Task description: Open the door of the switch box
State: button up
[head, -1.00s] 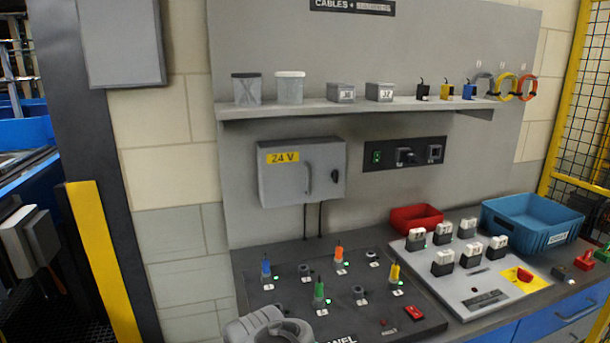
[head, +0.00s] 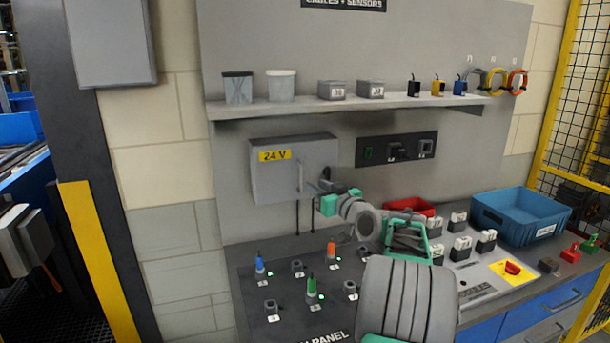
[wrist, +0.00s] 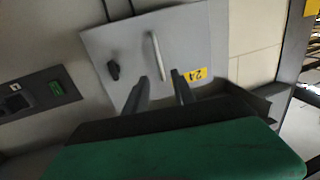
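The grey switch box (head: 275,182) with a yellow 24 V label (head: 274,156) hangs on the wall panel, and its door looks shut. Its upright bar handle (head: 300,177) is on the right part of the door. In the wrist view the door (wrist: 130,45) shows the pale handle (wrist: 157,55) and a dark knob (wrist: 112,71) beside it. My gripper (head: 318,186) is in front of the box's right side, near the handle. In the wrist view the two fingers of my gripper (wrist: 161,76) are apart, one on each side of the handle's near end. I cannot tell whether they touch it.
A black switch panel (head: 396,149) is right of the box. Below is a bench with a control panel (head: 285,318), a red bin (head: 405,205) and a blue bin (head: 520,215).

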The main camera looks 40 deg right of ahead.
aim_at(305, 177)
jog(key=w+p, duration=0.1)
jog(key=w, duration=0.4)
jog(key=w+p, duration=0.1)
jog(key=w, duration=0.1)
jog(key=shift+w+d+r+p, duration=0.15)
jog(key=shift+w+d+p, duration=0.15)
jog(key=shift+w+d, duration=0.1)
jog(key=shift+c, duration=0.5)
grip_shut()
dwell(0.4)
